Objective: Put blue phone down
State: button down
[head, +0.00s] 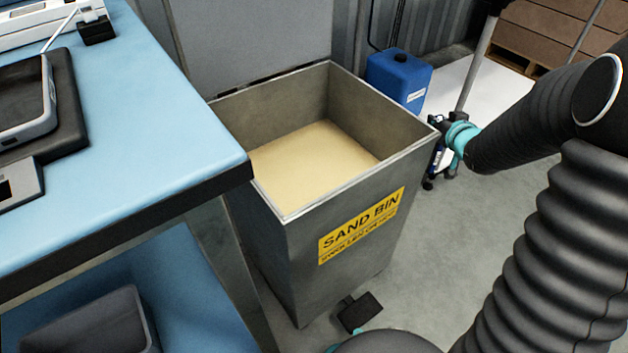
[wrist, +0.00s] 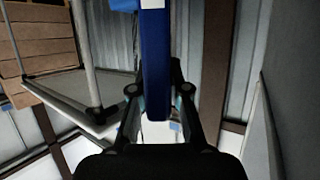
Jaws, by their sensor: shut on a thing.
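My gripper (head: 440,150) is just beyond the right corner of the sand bin, low beside its outer wall and partly hidden by it. In the wrist view my gripper (wrist: 158,92) is shut on the blue phone (wrist: 155,75), which shows edge-on as a narrow blue bar between the two fingers. In the head view the phone is mostly hidden and too small to make out clearly.
The open metal sand bin (head: 365,270) holds sand (head: 310,160), and its lid stands raised behind. A blue workbench (head: 150,140) with devices is at left. A blue canister (head: 398,78) stands behind the bin.

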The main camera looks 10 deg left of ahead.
jog(key=a+r+n+y+b, duration=0.1)
jog(key=a+r, duration=0.3)
jog(key=r, duration=0.3)
jog(key=a+r+n+g+y+b, duration=0.1)
jog(key=a+r, duration=0.3)
jog(key=r, duration=0.4)
jog(key=a+r+n+y+b, duration=0.1)
jog(key=a+r, duration=0.2)
jog(key=r, duration=0.4)
jog(key=s+a+f+n+g+y+p, duration=0.25)
jog(key=s+a+f, duration=0.3)
jog(key=a, duration=0.65)
jog(key=s+a+f+n+g+y+p, duration=0.1)
jog(key=s+a+f+p, duration=0.3)
jog(key=s+a, duration=0.5)
notch_tip(320, 180, down, 10)
jog(key=w+a+b, duration=0.2)
jog(key=b, duration=0.2)
jog(key=shift+a+f, duration=0.15)
jog(key=shift+a, duration=0.1)
jog(key=shift+t, duration=0.25)
jog(key=shift+f+b, duration=0.3)
jog(key=shift+f, duration=0.1)
jog(key=shift+f, duration=0.3)
